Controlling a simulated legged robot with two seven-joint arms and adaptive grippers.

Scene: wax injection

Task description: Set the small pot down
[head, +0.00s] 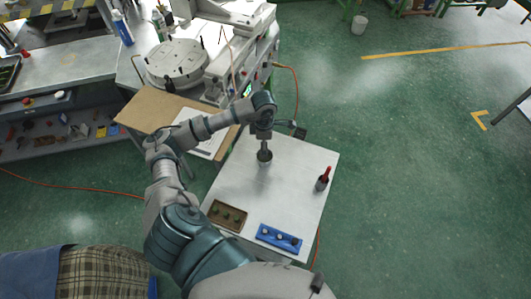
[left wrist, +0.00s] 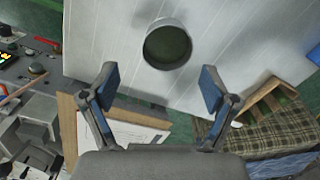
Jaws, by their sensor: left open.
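The small pot (head: 264,161) is a round, dark-mouthed container on the white table (head: 285,165), below my left gripper in the head view. In the left wrist view the pot (left wrist: 167,45) shows from above with its mouth open and looks upright on the white surface. My left gripper (head: 264,146) points down over it. In the left wrist view its two blue-padded fingers (left wrist: 160,88) are wide apart with nothing between them, and the pot lies beyond the tips. My right gripper is not in view.
A red-topped bottle (head: 323,179) stands at the table's right edge. A brown tray (head: 227,214) and a blue tray (head: 279,238) with small pieces lie at the near edge. A brown board with papers (head: 158,111) and a machine (head: 178,62) are at the back left.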

